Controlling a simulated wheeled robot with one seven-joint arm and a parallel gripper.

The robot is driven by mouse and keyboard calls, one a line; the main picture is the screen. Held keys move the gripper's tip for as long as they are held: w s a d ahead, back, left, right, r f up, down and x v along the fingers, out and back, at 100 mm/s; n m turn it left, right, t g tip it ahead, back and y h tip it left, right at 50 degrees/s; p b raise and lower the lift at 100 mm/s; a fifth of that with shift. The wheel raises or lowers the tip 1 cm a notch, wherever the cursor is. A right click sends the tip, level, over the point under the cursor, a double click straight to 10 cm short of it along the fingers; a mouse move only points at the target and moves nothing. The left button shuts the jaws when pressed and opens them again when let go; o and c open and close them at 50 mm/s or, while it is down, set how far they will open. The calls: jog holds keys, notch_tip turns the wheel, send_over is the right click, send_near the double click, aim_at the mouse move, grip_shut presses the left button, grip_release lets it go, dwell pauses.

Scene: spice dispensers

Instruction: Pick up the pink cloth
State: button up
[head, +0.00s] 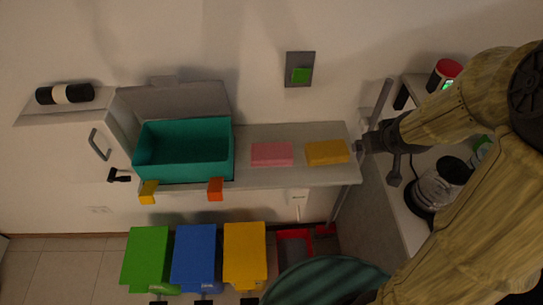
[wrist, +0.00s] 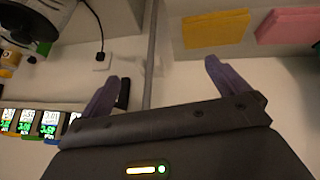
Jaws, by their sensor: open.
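The pink cloth (head: 271,154) is a flat folded block lying on the grey shelf (head: 245,172) between the teal bin and the yellow cloth (head: 327,152). In the wrist view the pink cloth (wrist: 287,24) is at the upper right, partly cut by the frame edge, with the yellow cloth (wrist: 215,29) to its left. My gripper (wrist: 162,75) is open and empty, with its two purple-grey fingers spread apart. In the head view it is near the shelf's right end, right of the yellow cloth and apart from the pink cloth.
A teal bin (head: 184,172) stands on the shelf left of the pink cloth. A grey pole (wrist: 151,55) rises beside the shelf's right end. A coffee pot (head: 437,187) is on the right counter. Green, blue and yellow bins (head: 244,250) stand below. Dispensers (wrist: 48,124) show at lower left.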

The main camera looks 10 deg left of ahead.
jog(key=w+a+f+n+t+y+b, duration=0.2)
jog(key=w+a+n+y, duration=0.4)
jog(key=w+n, duration=0.15)
jog(key=s+a+f+n+g+y+b, duration=0.2)
jog(key=s+a+f+n+g+y, duration=0.1)
jog(key=s+a+n+g+y, duration=0.1)
jog(key=s+n+g+y, duration=0.1)
jog(key=g+y, duration=0.1)
jog(key=g, duration=0.1)
jog(key=shift+s, duration=0.25)
jog(key=shift+s+a+n, duration=0.15)
jog(key=shift+n, duration=0.1)
jog(key=p, duration=0.1)
send_near(272, 155)
jog(key=shift+w+a+f, duration=0.85)
jog(key=shift+w+a, duration=0.25)
jog(key=shift+w, duration=0.1)
